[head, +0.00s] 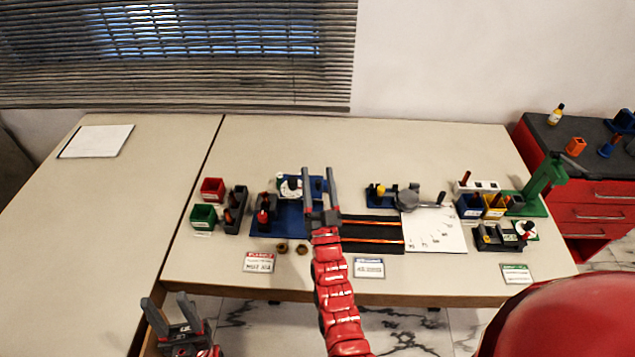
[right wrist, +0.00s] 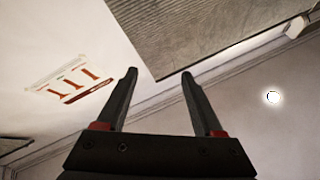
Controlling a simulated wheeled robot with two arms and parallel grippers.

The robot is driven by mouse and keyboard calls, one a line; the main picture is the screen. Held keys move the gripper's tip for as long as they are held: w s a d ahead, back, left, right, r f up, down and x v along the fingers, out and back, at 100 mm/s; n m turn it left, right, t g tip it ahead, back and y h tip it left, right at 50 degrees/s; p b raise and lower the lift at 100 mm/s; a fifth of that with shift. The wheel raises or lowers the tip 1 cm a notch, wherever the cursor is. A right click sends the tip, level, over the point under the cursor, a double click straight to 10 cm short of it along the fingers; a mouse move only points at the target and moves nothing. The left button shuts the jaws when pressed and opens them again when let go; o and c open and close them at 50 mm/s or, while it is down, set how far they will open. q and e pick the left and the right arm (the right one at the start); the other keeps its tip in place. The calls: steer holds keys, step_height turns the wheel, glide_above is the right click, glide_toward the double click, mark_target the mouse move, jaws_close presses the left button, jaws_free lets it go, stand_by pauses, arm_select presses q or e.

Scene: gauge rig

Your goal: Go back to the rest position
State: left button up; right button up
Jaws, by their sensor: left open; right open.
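My left gripper (head: 165,300) is at the lower left of the head view, by the table's front edge, open with nothing between its fingers. My right gripper (head: 319,171) shows over the middle of the table, its fingers pointing up in the picture, open. The right wrist view shows its two dark fingers (right wrist: 158,80) apart and empty, against a pale wall or ceiling. My red right arm hides part of the table and of the blue fixture (head: 287,222). No rest position is marked in view.
The long table (head: 230,280) holds red (head: 213,186) and green (head: 203,214) bins, a black striped tray (head: 372,248), a white sheet (head: 450,240) and a green stand (head: 541,180). A red cabinet (head: 590,193) stands at right. The left table is clear except for paper (head: 97,141).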

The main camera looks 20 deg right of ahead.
steer(key=shift+s+d+r, duration=0.1)
steer(key=shift+s+r, duration=0.05)
steer(key=shift+s, duration=0.3)
